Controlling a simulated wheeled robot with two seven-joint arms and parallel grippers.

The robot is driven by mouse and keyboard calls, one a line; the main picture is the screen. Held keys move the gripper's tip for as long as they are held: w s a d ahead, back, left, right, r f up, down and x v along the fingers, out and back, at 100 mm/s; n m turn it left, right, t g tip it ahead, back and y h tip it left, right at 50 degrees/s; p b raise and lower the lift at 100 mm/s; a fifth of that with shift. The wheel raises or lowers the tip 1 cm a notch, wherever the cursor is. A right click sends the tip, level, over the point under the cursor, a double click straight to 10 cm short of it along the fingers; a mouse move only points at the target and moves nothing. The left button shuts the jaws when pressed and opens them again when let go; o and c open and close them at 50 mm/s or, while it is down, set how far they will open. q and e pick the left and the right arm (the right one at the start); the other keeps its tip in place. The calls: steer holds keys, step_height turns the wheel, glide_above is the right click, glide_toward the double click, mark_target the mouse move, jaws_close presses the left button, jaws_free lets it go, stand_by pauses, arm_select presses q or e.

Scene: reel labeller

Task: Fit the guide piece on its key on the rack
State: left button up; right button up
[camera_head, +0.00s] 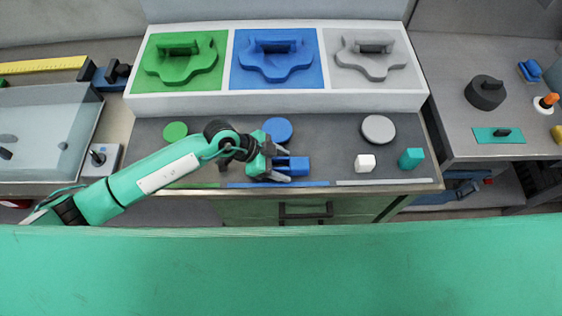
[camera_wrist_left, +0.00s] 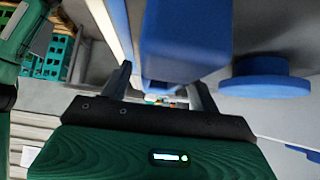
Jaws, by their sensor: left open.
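A blue block (camera_head: 295,166), which looks like the guide piece, lies near the front edge of the grey worktop. My left gripper (camera_head: 280,165) is open, with its fingers at the block's left end. In the left wrist view, the blue block (camera_wrist_left: 187,45) stands large in front of and partly between the open fingers (camera_wrist_left: 160,88); whether they touch it I cannot tell. The white rack (camera_head: 228,102) behind holds green (camera_head: 181,60), blue (camera_head: 277,58) and grey (camera_head: 367,56) shaped pieces on matching panels. My right gripper is not in view.
Green (camera_head: 175,132), blue (camera_head: 277,129) and grey (camera_head: 379,129) discs lie on the worktop before the rack. A white cube (camera_head: 365,163) and a teal cube (camera_head: 411,158) stand to the right. The blue disc also shows in the wrist view (camera_wrist_left: 265,80).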

arm_select(q)
steer(key=b+v, duration=0.2)
steer(key=v, duration=1)
steer(key=shift+a+r+b, duration=0.15)
steer(key=shift+a+b, duration=0.1)
steer(key=shift+b, duration=0.05)
steer(key=shift+a+r, duration=0.4)
steer(key=shift+r, duration=0.1)
